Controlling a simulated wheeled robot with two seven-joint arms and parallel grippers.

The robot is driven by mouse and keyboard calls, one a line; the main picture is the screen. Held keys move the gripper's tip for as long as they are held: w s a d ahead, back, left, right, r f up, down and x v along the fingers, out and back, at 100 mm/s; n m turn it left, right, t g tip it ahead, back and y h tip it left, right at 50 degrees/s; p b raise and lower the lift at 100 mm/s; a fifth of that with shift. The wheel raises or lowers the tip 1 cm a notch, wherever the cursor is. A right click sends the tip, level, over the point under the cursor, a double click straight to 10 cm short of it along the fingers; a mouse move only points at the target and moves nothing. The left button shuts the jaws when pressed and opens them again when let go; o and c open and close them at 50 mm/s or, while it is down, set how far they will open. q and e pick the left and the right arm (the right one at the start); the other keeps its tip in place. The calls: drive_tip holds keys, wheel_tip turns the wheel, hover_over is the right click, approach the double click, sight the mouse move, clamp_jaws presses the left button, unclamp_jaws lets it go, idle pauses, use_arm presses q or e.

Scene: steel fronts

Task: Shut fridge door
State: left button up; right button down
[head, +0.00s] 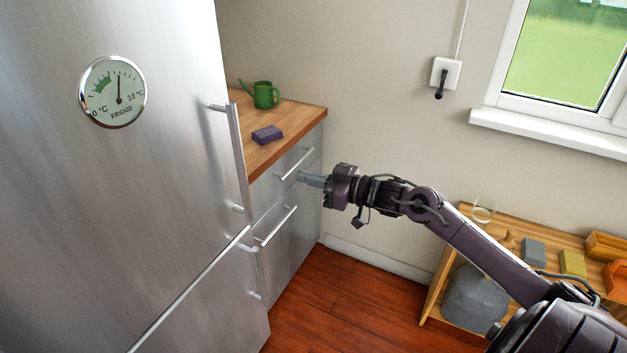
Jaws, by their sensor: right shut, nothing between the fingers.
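The steel fridge door (130,190) fills the left of the head view, with a round dial marked FRIDGE (113,92) on it. A vertical bar handle (238,155) stands along its right side. No gap or fridge interior shows, and I cannot tell whether the door is fully shut. My right gripper (308,178) points left, its fingers together and empty. It is to the right of the door handle, apart from it, in front of the counter's drawer fronts in the picture. My left gripper is not in view.
A wood-topped counter (300,113) beside the fridge bears a green watering can (264,96) and a purple block (267,134). Its drawers have bar handles (276,226). A wooden shelf unit (450,235) stands at right. Red floor (350,305) is clear between.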

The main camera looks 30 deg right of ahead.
drive_tip(key=shift+s+d, duration=0.35)
drive_tip(key=shift+s, duration=0.15)
idle(0.3)
drive_tip(key=s+d+f+m+h, duration=0.1)
drive_tip(key=d+f+m+h, duration=0.15)
drive_tip(key=f, duration=0.85)
drive_tip(key=s+d+f+m+h, duration=0.15)
drive_tip(key=d+f+h, duration=0.25)
drive_tip(key=f, duration=0.6)
drive_tip(key=s+f+m+g+h, duration=0.15)
drive_tip(key=s+f, duration=0.25)
drive_tip(key=f, duration=0.5)
drive_tip(key=s+f+m+g+h, duration=0.15)
drive_tip(key=s+f, duration=0.25)
drive_tip(key=f, duration=0.5)
drive_tip(key=s+a+f+n+g, duration=0.1)
drive_tip(key=s+a+f+g, duration=0.2)
drive_tip(key=s, duration=0.9)
drive_tip(key=s+a+f+n+g, duration=0.1)
drive_tip(key=s+a+f+g, duration=0.3)
drive_tip(key=s+a+f, duration=0.6)
drive_tip(key=s+a+f+g, duration=0.4)
drive_tip(key=s+a+f, duration=0.2)
drive_tip(key=s+f, duration=0.5)
drive_tip(key=s, duration=0.3)
drive_tip(key=shift+s+a+f+n, duration=0.25)
drive_tip(key=shift+s+a+n, duration=0.05)
drive_tip(key=shift+a+n, duration=0.1)
